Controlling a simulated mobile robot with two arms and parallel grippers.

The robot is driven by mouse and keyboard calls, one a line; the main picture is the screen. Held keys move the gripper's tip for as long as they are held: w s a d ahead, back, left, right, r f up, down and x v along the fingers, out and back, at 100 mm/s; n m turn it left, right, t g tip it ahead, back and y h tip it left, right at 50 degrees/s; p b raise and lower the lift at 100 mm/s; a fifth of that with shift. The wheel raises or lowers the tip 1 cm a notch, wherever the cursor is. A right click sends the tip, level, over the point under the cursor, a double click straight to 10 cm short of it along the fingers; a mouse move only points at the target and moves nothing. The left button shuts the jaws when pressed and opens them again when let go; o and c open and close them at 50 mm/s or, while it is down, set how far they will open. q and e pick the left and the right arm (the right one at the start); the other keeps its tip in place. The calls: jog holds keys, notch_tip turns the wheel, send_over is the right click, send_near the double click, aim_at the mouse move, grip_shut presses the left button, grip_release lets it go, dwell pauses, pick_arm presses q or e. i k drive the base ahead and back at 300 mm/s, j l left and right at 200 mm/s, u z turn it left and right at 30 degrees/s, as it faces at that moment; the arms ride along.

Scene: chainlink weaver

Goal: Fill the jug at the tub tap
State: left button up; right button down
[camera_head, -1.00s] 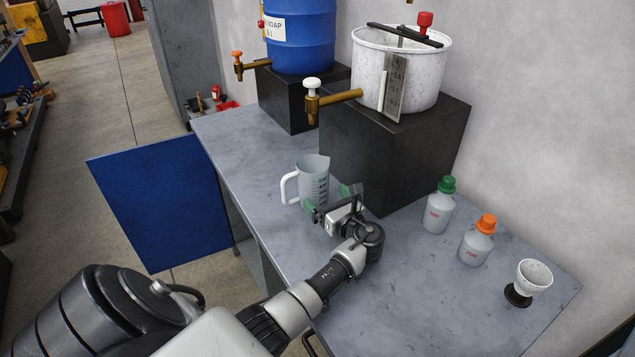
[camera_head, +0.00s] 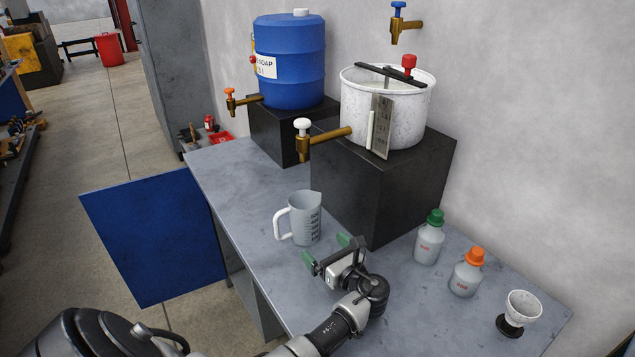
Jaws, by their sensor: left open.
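A clear measuring jug (camera_head: 306,218) with dark markings stands upright on the grey bench, its white handle to the left. The white speckled tub (camera_head: 410,108) sits on a black block, with a brass tap (camera_head: 325,140) with a white knob sticking out to the left, above and behind the jug. My left gripper (camera_head: 331,252) is open and empty, with green finger pads, just in front of the jug and to its right. It looks apart from the jug. My right gripper is not in view.
A blue soap barrel (camera_head: 290,65) with its own tap stands behind. A green-capped bottle (camera_head: 428,242), an orange-capped bottle (camera_head: 466,275) and a white cup on a black foot (camera_head: 518,313) stand at right. A blue-handled wall tap (camera_head: 402,25) is above. A blue door (camera_head: 150,240) hangs open at left.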

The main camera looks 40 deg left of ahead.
aim_at(303, 124)
jog(key=u, duration=1.2)
